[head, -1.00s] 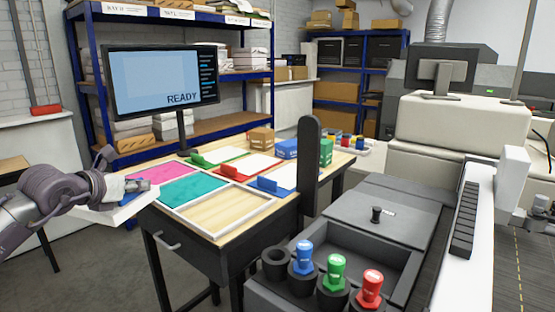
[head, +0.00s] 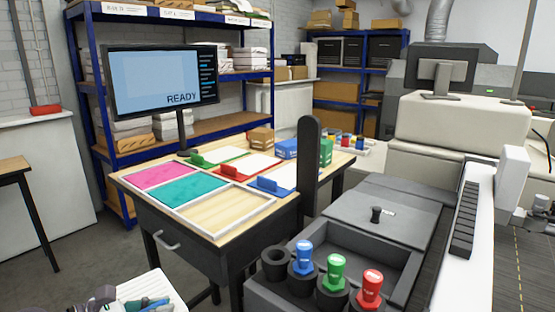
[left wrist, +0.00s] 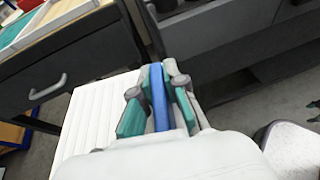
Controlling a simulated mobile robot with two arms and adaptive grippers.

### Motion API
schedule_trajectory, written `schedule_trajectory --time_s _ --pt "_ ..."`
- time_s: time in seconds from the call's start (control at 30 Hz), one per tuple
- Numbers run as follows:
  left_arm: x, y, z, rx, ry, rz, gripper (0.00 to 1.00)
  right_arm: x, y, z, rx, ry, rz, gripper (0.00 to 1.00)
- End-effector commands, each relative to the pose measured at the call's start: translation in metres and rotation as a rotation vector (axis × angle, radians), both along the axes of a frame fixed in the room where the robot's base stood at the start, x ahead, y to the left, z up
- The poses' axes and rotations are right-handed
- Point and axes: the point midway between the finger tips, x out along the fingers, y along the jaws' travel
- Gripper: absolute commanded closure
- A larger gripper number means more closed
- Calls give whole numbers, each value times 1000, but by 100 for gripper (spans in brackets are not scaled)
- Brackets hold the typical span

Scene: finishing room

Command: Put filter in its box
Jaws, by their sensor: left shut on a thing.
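The filter is a white pleated panel (head: 152,284) at the bottom left of the head view, low in front of the table. In the left wrist view its white ribbed face (left wrist: 95,112) shows, with a blue strip (left wrist: 158,92) at its edge. My left gripper (head: 148,302) is shut on this blue strip, and its teal-padded fingers (left wrist: 160,100) press it from both sides. An open dark grey box (head: 345,262) stands at the lower right, with a flat knobbed lid (head: 378,222) behind its opening. I cannot tell if this is the filter's box.
A table (head: 180,227) with coloured trays and a monitor (head: 165,80) stands between the filter and the shelves. Blue, green and red-topped bottles (head: 335,272) sit in cups along the box's front. A dark upright post (head: 310,165) rises behind the box.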

Motion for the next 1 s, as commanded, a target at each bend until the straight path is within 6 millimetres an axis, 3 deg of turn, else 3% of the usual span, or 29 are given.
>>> schedule_trajectory --time_s 0.03,0.2,0.43,0.7,1.0 --pt "-18 -3 -8 -3 4 -28 100 0 0 0 0 0 0 28" --pt "-60 -10 -20 -1 2 -105 100 0 0 0 0 0 -1 28" --pt "-98 -15 -26 0 1 -172 100 0 0 0 0 0 -1 28" --pt "-93 -38 -21 -2 -5 -130 100 0 2 0 2 -1 -2 28" --pt "-91 -43 -19 -4 -9 -118 100 0 3 0 4 -1 -2 28"
